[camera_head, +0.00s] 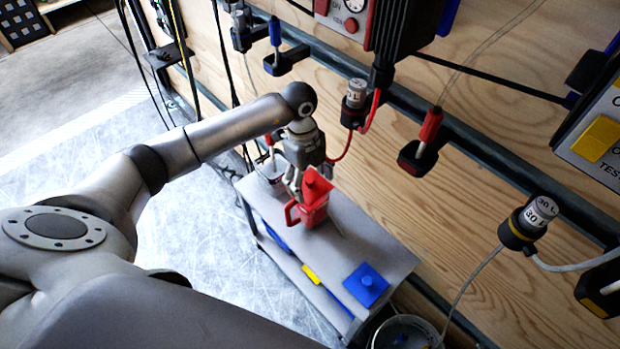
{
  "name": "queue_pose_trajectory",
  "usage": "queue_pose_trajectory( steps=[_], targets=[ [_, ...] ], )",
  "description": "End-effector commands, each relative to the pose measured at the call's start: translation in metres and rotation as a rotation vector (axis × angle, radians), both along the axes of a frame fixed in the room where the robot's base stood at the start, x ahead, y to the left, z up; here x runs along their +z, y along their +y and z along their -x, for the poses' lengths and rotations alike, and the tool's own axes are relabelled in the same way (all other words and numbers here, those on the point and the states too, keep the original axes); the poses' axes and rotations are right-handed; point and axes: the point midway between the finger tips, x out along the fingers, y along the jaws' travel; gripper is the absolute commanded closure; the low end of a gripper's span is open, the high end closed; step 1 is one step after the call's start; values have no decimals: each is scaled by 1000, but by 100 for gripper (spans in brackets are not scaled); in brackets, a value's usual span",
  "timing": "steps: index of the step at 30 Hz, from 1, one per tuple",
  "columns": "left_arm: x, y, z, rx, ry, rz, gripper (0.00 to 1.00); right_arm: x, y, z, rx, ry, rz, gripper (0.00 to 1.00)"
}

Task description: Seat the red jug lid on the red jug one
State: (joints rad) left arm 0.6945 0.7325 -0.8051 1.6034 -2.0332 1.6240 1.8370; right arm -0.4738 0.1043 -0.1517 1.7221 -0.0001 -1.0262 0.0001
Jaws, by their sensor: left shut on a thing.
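The red jug (312,217) stands on the grey shelf top, with its handle to the left. The red jug lid (317,190) is at the mouth of the jug and hides its opening; the lid looks tilted, and I cannot tell whether it touches the rim. My left gripper (306,177) is above the jug, pointing down, and is shut on the red jug lid near its knob. The fingertips are partly hidden by the lid. My right gripper is out of view.
A pale container (271,170) stands behind my gripper at the far end. Clips and cables hang on the wooden wall (470,195) at the right. A bucket (405,333) is below.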

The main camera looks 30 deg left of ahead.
Motion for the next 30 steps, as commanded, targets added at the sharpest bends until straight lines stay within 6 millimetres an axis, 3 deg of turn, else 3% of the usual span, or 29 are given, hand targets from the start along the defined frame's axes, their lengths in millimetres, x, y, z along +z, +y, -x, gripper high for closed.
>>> queue_pose_trajectory(
  steps=[6,7,12,30],
  targets=[
    [0,0,0,0,0,0,46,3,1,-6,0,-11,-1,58],
    [0,0,0,0,0,0,22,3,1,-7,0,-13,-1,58],
    [0,0,0,0,0,0,0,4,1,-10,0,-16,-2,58],
    [2,0,0,0,0,0,0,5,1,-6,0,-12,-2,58]
  ],
)
